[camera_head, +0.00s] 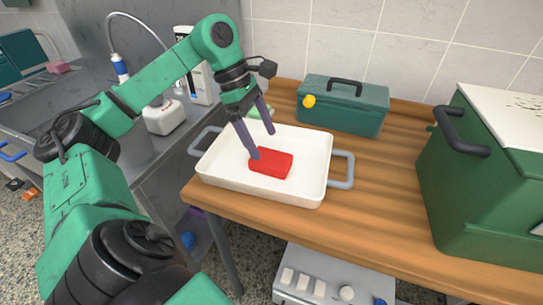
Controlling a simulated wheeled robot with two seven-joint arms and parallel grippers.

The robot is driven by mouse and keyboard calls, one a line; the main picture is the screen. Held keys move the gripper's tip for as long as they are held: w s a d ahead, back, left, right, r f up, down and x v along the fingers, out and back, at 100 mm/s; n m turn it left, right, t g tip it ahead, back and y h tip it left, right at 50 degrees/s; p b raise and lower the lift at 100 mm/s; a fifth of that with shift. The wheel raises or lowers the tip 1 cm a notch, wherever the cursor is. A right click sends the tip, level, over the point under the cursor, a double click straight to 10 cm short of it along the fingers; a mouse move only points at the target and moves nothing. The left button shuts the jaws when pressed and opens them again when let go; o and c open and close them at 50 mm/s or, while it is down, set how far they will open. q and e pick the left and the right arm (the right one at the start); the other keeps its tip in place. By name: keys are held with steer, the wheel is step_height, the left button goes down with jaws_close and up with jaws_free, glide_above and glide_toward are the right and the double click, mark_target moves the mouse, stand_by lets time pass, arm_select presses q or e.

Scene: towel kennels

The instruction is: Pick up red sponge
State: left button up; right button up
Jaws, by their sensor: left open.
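The red sponge (271,164) is a small red block lying in a white tray (311,188) with grey handles, on the wooden table. My left gripper (263,144) comes down over the tray from the upper left. Its two dark fingers are spread apart. One fingertip is close to the sponge's left end, and the other is behind and above it. I cannot tell whether the nearer finger touches the sponge. Nothing is held between the fingers. My right gripper is not in view.
A green toolbox (360,119) stands behind the tray. A large green box (465,192) with a black handle and pale lid is at the right. A metal sink counter (170,143) with a white bottle is at the left. Bare table (385,180) lies right of the tray.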

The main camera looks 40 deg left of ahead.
mark_target(269, 157)
arm_select(q)
steer(key=x, duration=0.1)
steer(key=b+x, duration=0.1)
steer(key=x, duration=0.1)
steer(key=b+x, duration=0.1)
steer(key=x, duration=0.1)
steer(key=shift+s+d+f, duration=0.1)
steer(key=shift+s+f, duration=0.15)
steer(key=shift+s, duration=0.05)
steer(key=shift+w, duration=0.1)
steer(key=c, duration=1.2)
steer(key=shift+r, duration=0.1)
step_height(269, 157, up, 20)
steer(key=p, duration=1.1)
